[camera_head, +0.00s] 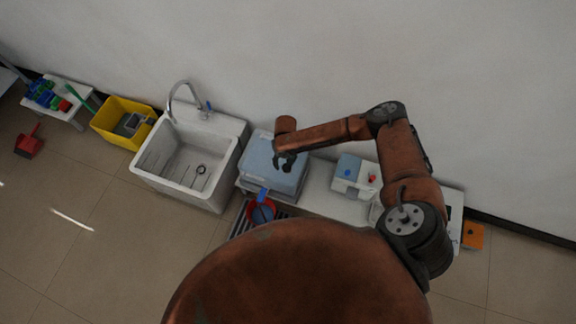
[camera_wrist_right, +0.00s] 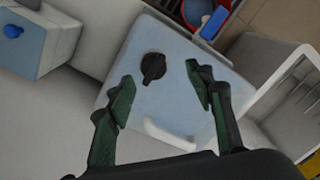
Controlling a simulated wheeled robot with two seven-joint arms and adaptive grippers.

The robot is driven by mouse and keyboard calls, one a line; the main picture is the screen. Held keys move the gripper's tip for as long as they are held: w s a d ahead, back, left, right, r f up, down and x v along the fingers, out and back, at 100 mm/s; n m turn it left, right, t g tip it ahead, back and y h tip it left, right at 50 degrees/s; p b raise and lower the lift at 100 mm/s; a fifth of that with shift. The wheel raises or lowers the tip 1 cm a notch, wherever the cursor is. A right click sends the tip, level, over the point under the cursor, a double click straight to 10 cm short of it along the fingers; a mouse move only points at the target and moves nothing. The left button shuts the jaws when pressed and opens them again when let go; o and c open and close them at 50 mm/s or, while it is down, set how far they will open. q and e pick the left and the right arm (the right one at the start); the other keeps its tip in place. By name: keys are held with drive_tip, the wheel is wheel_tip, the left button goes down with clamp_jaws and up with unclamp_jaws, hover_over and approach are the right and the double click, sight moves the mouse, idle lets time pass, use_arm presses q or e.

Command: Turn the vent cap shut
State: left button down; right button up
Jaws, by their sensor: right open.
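The vent cap (camera_wrist_right: 153,68) is a black round knob with a raised grip bar, on top of a pale blue container (camera_wrist_right: 180,95). The container also shows in the head view (camera_head: 262,160), on a low white bench beside the sink. A white handle (camera_wrist_right: 170,134) is on its top, nearer my wrist. My right gripper (camera_head: 284,162) hangs over the container. In the wrist view its fingers (camera_wrist_right: 161,86) are open and apart, with the cap beyond and between the tips, nothing held. My left gripper does not show.
A white sink (camera_head: 190,160) with a tap stands left of the container. A red bucket (camera_head: 262,211) with a blue part is in front. A blue-and-white box (camera_head: 352,176) with a blue knob and a red knob stands to the right. A wall runs behind.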

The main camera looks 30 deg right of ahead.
sight(287, 166)
drive_tip(key=shift+w+d+r, duration=0.3)
drive_tip(key=shift+d, duration=0.25)
drive_tip(key=shift+d+f, duration=0.1)
drive_tip(key=shift+f, duration=0.15)
wheel_tip(287, 166, down, 7)
drive_tip(key=b, duration=0.2)
drive_tip(key=shift+w+f+b, duration=0.1)
drive_tip(key=shift+b, duration=0.3)
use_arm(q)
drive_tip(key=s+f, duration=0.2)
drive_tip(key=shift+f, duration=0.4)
use_arm(e)
drive_tip(key=shift+c, duration=0.6)
drive_tip(key=c, duration=1)
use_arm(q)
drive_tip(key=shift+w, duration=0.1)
use_arm(e)
drive_tip(key=shift+c, duration=0.2)
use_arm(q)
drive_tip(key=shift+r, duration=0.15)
